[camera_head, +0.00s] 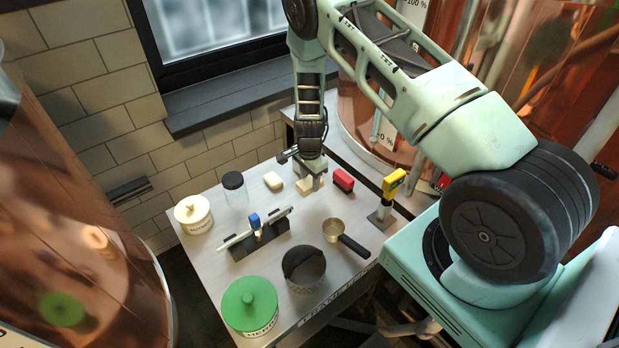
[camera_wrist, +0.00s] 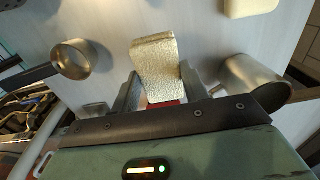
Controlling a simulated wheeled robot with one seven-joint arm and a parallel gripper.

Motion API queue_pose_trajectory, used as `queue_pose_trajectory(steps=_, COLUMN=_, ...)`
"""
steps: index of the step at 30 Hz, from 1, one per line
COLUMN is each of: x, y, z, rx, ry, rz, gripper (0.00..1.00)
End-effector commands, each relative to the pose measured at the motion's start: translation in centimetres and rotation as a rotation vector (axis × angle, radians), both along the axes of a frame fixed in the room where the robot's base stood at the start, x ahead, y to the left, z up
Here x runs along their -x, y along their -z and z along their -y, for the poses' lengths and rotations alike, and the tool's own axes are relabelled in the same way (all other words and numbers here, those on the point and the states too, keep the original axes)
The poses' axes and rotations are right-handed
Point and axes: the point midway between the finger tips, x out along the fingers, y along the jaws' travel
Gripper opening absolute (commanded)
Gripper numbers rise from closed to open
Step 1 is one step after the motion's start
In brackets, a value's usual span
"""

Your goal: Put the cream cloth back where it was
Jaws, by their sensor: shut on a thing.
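The cream cloth (camera_head: 304,188) is a small folded pad with a rough weave, low over the far part of the bench (camera_head: 205,262). My gripper (camera_head: 314,177) reaches down on it from above. In the wrist view the cloth (camera_wrist: 155,62) sticks out from between the two fingers, and my gripper (camera_wrist: 160,92) is shut on it. I cannot tell whether its underside touches the bench. The fingers hide part of it.
A second cream block (camera_head: 273,181) lies to the left, and a red block (camera_head: 343,180) close on the right. A yellow-topped stand (camera_head: 391,185), steel scoop (camera_head: 334,231), black rack (camera_head: 262,243), glass jar (camera_head: 236,190), cream canister (camera_head: 193,215) and green-lidded tin (camera_head: 250,305) stand around.

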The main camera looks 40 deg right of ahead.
Motion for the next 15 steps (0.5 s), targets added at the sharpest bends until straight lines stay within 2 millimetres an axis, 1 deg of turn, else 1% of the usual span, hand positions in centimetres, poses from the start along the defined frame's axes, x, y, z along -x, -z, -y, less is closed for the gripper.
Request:
queue_pose_trajectory(steps=1, x=0.0, y=1.1, z=0.0, rx=0.000, ry=0.000, rz=0.000, gripper=0.12)
queue_pose_trajectory(steps=3, x=0.0, y=1.9, z=0.0, rx=0.000, ry=0.000, rz=0.000, gripper=0.12)
queue_pose_trajectory(steps=12, x=0.0, y=5.2, z=0.0, rx=0.000, ry=0.000, rz=0.000, gripper=0.12)
queue_pose_trajectory(steps=15, x=0.0, y=5.9, z=0.0, rx=0.000, ry=0.000, rz=0.000, gripper=0.12)
